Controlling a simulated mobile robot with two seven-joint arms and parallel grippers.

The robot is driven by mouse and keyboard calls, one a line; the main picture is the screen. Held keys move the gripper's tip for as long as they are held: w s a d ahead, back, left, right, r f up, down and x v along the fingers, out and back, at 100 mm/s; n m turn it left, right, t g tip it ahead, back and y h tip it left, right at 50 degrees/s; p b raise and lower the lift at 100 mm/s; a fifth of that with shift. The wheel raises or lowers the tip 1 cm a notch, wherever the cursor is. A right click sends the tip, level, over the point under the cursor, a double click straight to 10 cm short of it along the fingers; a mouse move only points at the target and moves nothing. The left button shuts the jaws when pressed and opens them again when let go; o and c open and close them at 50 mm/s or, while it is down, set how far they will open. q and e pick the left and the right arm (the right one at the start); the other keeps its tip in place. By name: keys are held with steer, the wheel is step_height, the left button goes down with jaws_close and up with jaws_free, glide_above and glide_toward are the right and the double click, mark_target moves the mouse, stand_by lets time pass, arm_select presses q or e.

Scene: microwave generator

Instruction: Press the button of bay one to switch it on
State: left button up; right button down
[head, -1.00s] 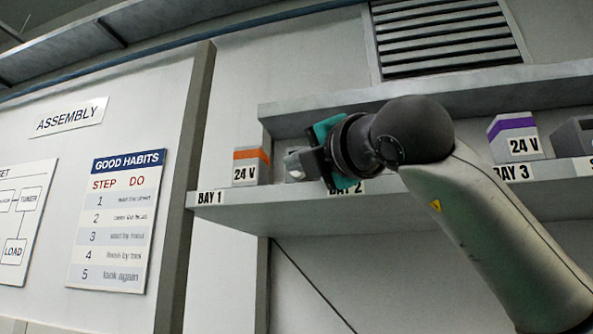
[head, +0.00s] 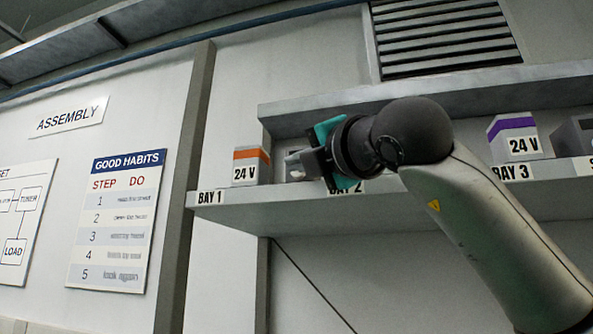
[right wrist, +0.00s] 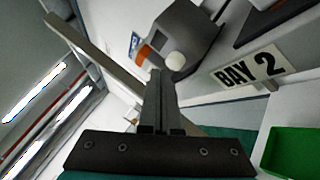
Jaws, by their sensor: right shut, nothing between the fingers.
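The bay one label (head: 211,197) is on the front edge of the shelf at its left end. Above it stands a pale box (head: 250,168) with an orange band and a "24 V" mark. My right gripper (head: 291,163) is shut and empty, just right of this box in the head view. In the right wrist view its closed fingers (right wrist: 156,76) point toward a dark grey unit (right wrist: 190,30) with a round white knob (right wrist: 175,61) and an orange piece (right wrist: 143,52) beside it. I cannot tell whether the fingers touch anything. My left gripper is out of view.
The bay two label (right wrist: 247,66) is on the shelf edge, partly behind my gripper in the head view. A purple-banded 24 V box (head: 516,138) stands by the bay three label (head: 511,172). A green tray (right wrist: 292,150) shows at the lower right. An upper ledge (head: 440,93) overhangs the shelf.

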steer(key=shift+w+d, duration=0.1)
steer(key=shift+w, duration=0.2)
steer(key=shift+w+d, duration=0.15)
steer(key=shift+w, duration=0.3)
stand_by(0.7)
steer(key=shift+s, duration=0.1)
steer(key=shift+s+a+b, duration=0.3)
steer(key=shift+s+b, duration=0.3)
steer(key=shift+s, duration=0.2)
steer(key=shift+s, duration=0.1)
steer(key=shift+s+a+b, duration=0.3)
steer(key=shift+s+b, duration=0.35)
steer(key=shift+s, duration=0.25)
steer(key=shift+s+a+b, duration=0.35)
steer(key=shift+s+b, duration=0.25)
steer(key=shift+s, duration=0.35)
steer(key=shift+s+a+b, duration=0.3)
steer(key=shift+s+b, duration=0.35)
steer(key=shift+s, duration=0.25)
